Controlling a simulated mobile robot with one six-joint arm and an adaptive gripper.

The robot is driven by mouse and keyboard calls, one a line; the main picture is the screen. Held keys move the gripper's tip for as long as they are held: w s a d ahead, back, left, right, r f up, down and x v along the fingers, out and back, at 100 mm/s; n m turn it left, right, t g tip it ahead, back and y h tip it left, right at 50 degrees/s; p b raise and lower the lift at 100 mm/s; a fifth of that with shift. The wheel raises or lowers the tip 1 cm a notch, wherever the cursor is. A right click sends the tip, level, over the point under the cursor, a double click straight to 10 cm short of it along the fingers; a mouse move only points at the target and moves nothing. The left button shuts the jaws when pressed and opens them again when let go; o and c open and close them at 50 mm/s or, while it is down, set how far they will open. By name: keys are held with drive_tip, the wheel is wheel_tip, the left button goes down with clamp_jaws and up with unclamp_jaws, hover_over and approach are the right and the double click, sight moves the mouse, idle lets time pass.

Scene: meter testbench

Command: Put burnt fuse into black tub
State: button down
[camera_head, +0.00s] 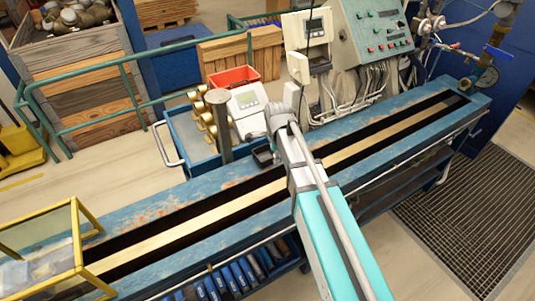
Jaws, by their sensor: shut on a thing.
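The black tub (263,157) is a small dark open box on the rear edge of the blue bench, just right of a dark upright post. My arm reaches in from the bottom right, and its grey end with my gripper (280,113) is above and behind the tub, near the white meter boxes. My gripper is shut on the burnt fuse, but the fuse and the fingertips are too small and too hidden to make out. The gripper is apart from the tub. The inside of the tub is too dark to read.
The blue testbench (180,192) has a long slot with a pale rail. A blue cart (190,140) with brass parts and a red bin (234,77) stands behind it. A white meter box (317,28) and a control panel (376,30) rise at the back. A yellow-framed case (40,250) sits front left.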

drive_tip(key=shift+d+r+p, duration=0.1)
drive_tip(key=shift+r+p, duration=0.2)
drive_tip(key=shift+r, duration=0.3)
drive_tip(key=shift+w+f, duration=0.1)
drive_tip(key=w+a+f+b, duration=0.1)
drive_tip(key=w, duration=0.2)
drive_tip(key=w+a+f+b, duration=0.1)
drive_tip(key=w+f+b, duration=0.1)
drive_tip(key=w+a+f+b, duration=0.1)
drive_tip(key=w, duration=0.2)
drive_tip(key=shift+w+a+f, duration=0.2)
drive_tip(key=shift+w+a, duration=0.1)
drive_tip(key=shift+w, duration=0.05)
drive_tip(key=b, duration=0.5)
hover_over(265, 159)
drive_tip(key=f, duration=0.4)
drive_tip(key=shift+s+d+f, duration=0.1)
drive_tip(key=shift+s+f, duration=0.2)
drive_tip(key=shift+w+f+b, duration=0.35)
drive_tip(key=shift+f+b, duration=0.15)
drive_tip(key=shift+b, duration=0.1)
drive_tip(key=shift+f+b, duration=1.5)
drive_tip(key=shift+f, duration=0.1)
